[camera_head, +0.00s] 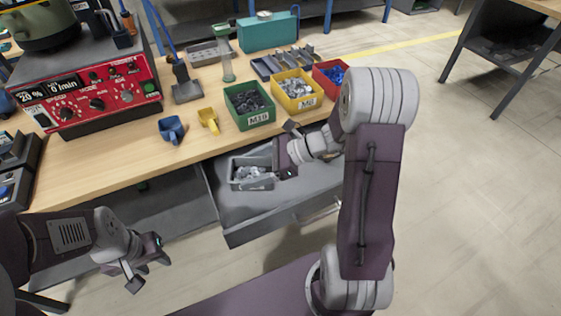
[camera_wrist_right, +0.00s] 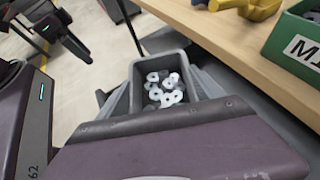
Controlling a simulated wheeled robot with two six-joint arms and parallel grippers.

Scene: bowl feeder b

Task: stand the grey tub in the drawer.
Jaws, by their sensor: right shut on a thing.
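The grey tub (camera_head: 251,186) holds several light metal parts and appears upright, inside the outline of the open drawer (camera_head: 240,233). I cannot tell whether its bottom touches the drawer floor. My right gripper (camera_head: 281,158) is shut on the tub at its right side; the fingertips are partly hidden. In the right wrist view the tub (camera_wrist_right: 137,88) and its parts show beyond the gripper's body. My left gripper (camera_head: 148,272) is open and empty, left of the drawer and apart from it.
On the bench (camera_head: 100,177) stand a green bin (camera_head: 249,104), a yellow bin (camera_head: 297,91) and a red bin (camera_head: 330,76). A blue scoop (camera_head: 171,129) and a yellow scoop (camera_head: 208,120) lie near its front edge. The bench edge overhangs the drawer's back. The drawer's right part is clear.

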